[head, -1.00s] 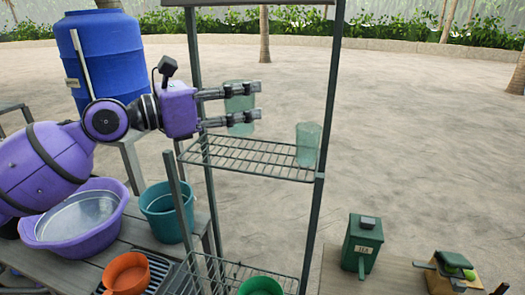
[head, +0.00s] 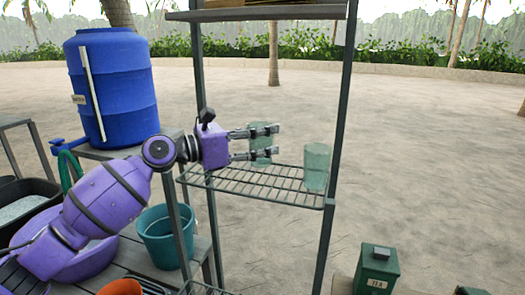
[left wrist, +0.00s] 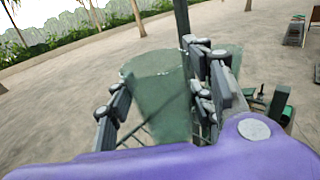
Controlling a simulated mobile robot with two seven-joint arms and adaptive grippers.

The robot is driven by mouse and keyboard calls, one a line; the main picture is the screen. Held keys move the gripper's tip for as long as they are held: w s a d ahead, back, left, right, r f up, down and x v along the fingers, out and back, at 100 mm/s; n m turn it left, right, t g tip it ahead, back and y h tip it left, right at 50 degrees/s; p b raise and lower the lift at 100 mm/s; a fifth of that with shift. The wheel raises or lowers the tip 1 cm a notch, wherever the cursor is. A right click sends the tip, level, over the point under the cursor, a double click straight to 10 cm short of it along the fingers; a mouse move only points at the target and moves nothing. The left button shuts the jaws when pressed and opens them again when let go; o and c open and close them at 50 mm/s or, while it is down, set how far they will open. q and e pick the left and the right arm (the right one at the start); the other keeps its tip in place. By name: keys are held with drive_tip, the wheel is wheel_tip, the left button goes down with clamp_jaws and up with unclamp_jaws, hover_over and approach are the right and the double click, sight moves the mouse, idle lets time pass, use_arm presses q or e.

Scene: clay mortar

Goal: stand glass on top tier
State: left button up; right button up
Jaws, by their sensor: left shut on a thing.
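My left gripper (head: 275,141) is shut on a pale green clear glass (head: 260,143), held upright between its two fingers. The held glass is over the left-middle part of the wire tier (head: 240,184); its base is close to the wires, and I cannot tell whether it touches them. In the left wrist view the held glass (left wrist: 158,100) fills the space between the fingers. A second green glass (head: 316,166) stands upright on the tier's right end, apart from my gripper. My right gripper is not in view.
A flat board (head: 262,14) spans the rack above. Dark posts (head: 338,120) frame the tier. A blue barrel (head: 113,88) stands at left, with a teal bucket (head: 166,236) below. A green box (head: 377,270) is at lower right.

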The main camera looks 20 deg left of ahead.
sight(251, 151)
use_arm(q)
drive_tip(key=f, duration=0.3)
drive_tip(key=shift+w+f+b, duration=0.3)
drive_tip(key=shift+f, duration=0.05)
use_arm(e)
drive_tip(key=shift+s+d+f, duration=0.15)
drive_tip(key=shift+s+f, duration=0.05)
use_arm(q)
drive_tip(key=shift+r, duration=0.1)
drive_tip(key=o, duration=1)
drive_tip(key=shift+f, duration=0.2)
drive_tip(key=o, duration=0.4)
drive_tip(key=shift+o, duration=0.2)
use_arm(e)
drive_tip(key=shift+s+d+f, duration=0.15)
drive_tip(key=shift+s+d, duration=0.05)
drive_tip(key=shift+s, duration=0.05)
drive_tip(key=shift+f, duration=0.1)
